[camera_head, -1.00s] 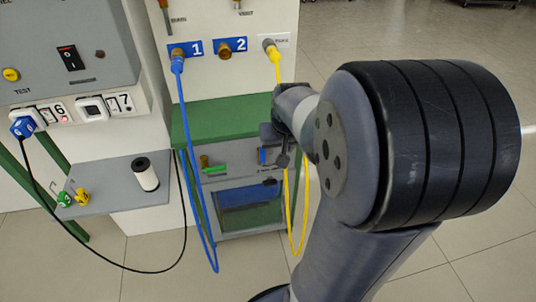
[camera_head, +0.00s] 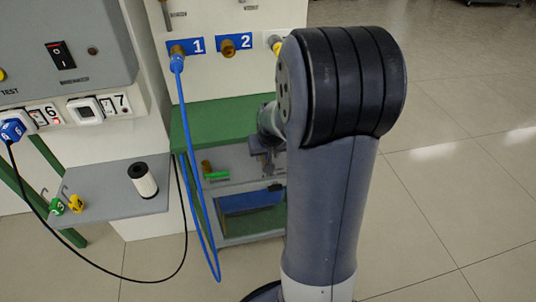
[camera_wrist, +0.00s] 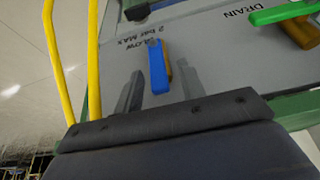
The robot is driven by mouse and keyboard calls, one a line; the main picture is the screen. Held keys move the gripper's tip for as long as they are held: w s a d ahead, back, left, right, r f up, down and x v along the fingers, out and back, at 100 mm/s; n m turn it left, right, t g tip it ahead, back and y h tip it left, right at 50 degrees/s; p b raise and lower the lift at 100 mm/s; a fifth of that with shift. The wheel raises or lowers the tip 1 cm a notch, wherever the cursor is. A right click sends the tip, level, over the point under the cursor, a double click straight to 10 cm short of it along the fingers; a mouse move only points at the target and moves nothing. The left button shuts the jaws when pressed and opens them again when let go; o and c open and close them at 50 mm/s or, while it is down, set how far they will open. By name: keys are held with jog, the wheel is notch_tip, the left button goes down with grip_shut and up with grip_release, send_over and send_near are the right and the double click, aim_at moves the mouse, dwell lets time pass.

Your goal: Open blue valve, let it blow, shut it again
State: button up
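The blue valve handle (camera_wrist: 157,68) shows in the wrist view on a grey panel, beside lettering that reads BLOW, 2 bar MAX. It stands upright in the picture, with a brass-coloured part at its right side. My gripper (camera_wrist: 158,85) is open, with one grey finger on each side of the handle in the picture. I cannot tell whether either finger touches it or how deep the fingers reach. In the head view my arm hides the blue valve and most of my gripper.
A green DRAIN handle (camera_wrist: 282,13) is at the wrist view's upper right. Yellow hose (camera_wrist: 94,60) hangs at its left. In the head view, a blue hose (camera_head: 183,120) hangs before the green-topped cabinet (camera_head: 225,118). A shelf (camera_head: 105,200) holds a white roll (camera_head: 143,181).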

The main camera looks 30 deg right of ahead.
grip_shut()
dwell(0.3)
jog(key=shift+d+b, duration=0.2)
jog(key=shift+b, duration=0.1)
jog(key=s+d+f+m+t+y+b, duration=0.1)
jog(key=d+f+m+t+y+b, duration=0.3)
jog(key=y+b, duration=0.9)
jog(key=shift+s+d+f+t+y+b, duration=0.4)
jog(key=shift+f+t+y, duration=0.4)
jog(key=shift+t+y, duration=0.5)
jog(key=shift+w+m, duration=0.1)
jog(key=shift+m, duration=0.2)
